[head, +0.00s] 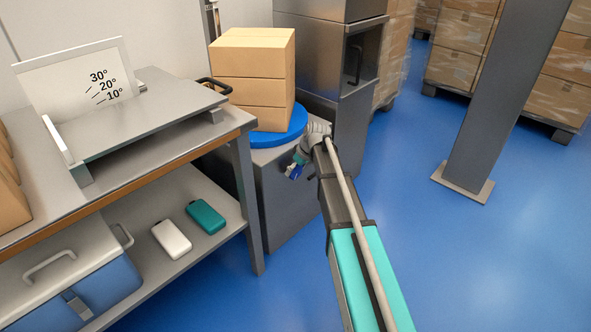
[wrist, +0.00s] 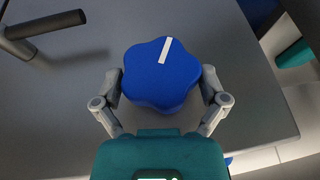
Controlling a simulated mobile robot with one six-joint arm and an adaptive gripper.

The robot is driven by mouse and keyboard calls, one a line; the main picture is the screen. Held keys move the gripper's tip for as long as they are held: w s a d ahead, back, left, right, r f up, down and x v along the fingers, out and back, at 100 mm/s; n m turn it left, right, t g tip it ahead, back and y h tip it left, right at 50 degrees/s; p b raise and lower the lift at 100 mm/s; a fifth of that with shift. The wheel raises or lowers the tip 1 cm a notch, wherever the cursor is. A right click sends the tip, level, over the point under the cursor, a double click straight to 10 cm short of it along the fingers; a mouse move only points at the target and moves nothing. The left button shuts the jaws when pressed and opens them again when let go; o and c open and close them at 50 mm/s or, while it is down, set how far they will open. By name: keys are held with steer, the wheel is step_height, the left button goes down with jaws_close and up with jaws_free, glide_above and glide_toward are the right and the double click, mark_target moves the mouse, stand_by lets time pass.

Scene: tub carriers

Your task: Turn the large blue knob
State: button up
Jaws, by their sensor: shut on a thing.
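The large blue knob (wrist: 158,88) fills the middle of the wrist view. It has a lobed rim, and a white mark on its face leans slightly right of upright. It sits on a grey panel (wrist: 70,100). My gripper (wrist: 161,83) has one finger on each side of the knob and is closed on it. In the head view my gripper (head: 300,158) is at the grey cabinet (head: 285,205), below the blue round plate. A small blue part of the knob (head: 293,171) shows there; the rest is hidden by my gripper.
Stacked cartons (head: 252,80) stand on the blue round plate (head: 275,138). A workbench (head: 160,135) on the left carries a tilting plate and an angle scale (head: 90,80) marked 10°, 20° and 30°. A black lever (wrist: 45,25) is near the knob. Open blue floor lies right.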

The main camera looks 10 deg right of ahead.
steer(key=t+h, duration=0.1)
steer(key=h, duration=0.1)
steer(key=shift+s+a+n+t+h, duration=0.15)
steer(key=shift+n+t+h, duration=0.15)
steer(key=shift+n+t, duration=0.1)
steer(key=shift+t+h+b, duration=0.3)
steer(key=shift+t+h, duration=0.1)
steer(key=shift+h, duration=0.1)
steer(key=o, duration=0.8)
steer(key=shift+c, duration=0.2)
